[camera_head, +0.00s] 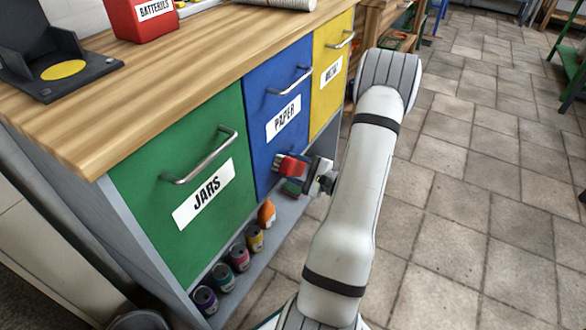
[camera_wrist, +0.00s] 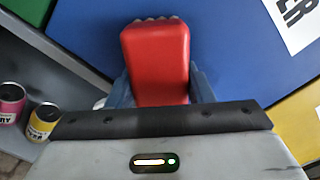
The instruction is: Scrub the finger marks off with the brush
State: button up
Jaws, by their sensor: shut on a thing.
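My gripper (camera_head: 309,174) is shut on a brush with a red block-shaped back (camera_head: 291,167). The brush (camera_wrist: 156,62) fills the middle of the wrist view, between the blue fingers (camera_wrist: 159,88). Its far end is against or very close to the lower part of the blue PAPER drawer front (camera_head: 262,150); I cannot tell if it touches. A strip of grey bristle ends shows at its far edge in the wrist view. The blue front (camera_wrist: 230,60) spreads behind it. I see no finger marks; the brush may hide some.
The green JARS drawer (camera_head: 190,215) is left and the yellow METAL drawer (camera_head: 328,85) right, each with a bar handle. Several small cans (camera_head: 238,257) and an orange item (camera_head: 266,213) stand on the low shelf. The worktop (camera_head: 190,75) is above; tiled floor (camera_head: 450,220) is clear at right.

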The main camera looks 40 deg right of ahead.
jog(key=shift+w+d, duration=0.2)
jog(key=shift+d, duration=0.45)
jog(key=shift+w+d, duration=0.25)
jog(key=shift+d, duration=0.35)
jog(key=shift+w+d, duration=0.2)
jog(key=shift+d, duration=0.45)
jog(key=shift+w+b, duration=0.15)
jog(key=shift+b, duration=0.2)
jog(key=shift+s+a, duration=0.2)
jog(key=shift+a, duration=0.5)
jog(key=shift+s+a, duration=0.25)
jog(key=shift+a, duration=0.4)
jog(key=shift+s+a, duration=0.2)
jog(key=shift+a, duration=0.5)
jog(key=shift+c, duration=0.4)
jog(key=shift+s+r+p, duration=0.1)
jog(key=shift+r+p, duration=0.25)
jog(key=shift+r, duration=0.45)
jog(key=shift+w+d+f+b, duration=0.1)
jog(key=shift+w+d, duration=0.15)
jog(key=shift+d, duration=0.45)
jog(key=shift+w+d+b, duration=0.1)
jog(key=shift+w+d, duration=0.15)
jog(key=shift+d, duration=0.45)
jog(key=shift+w+d+f+b, duration=0.1)
jog(key=shift+w+d, duration=0.15)
jog(key=shift+d, duration=0.45)
jog(key=shift+w+a, duration=0.1)
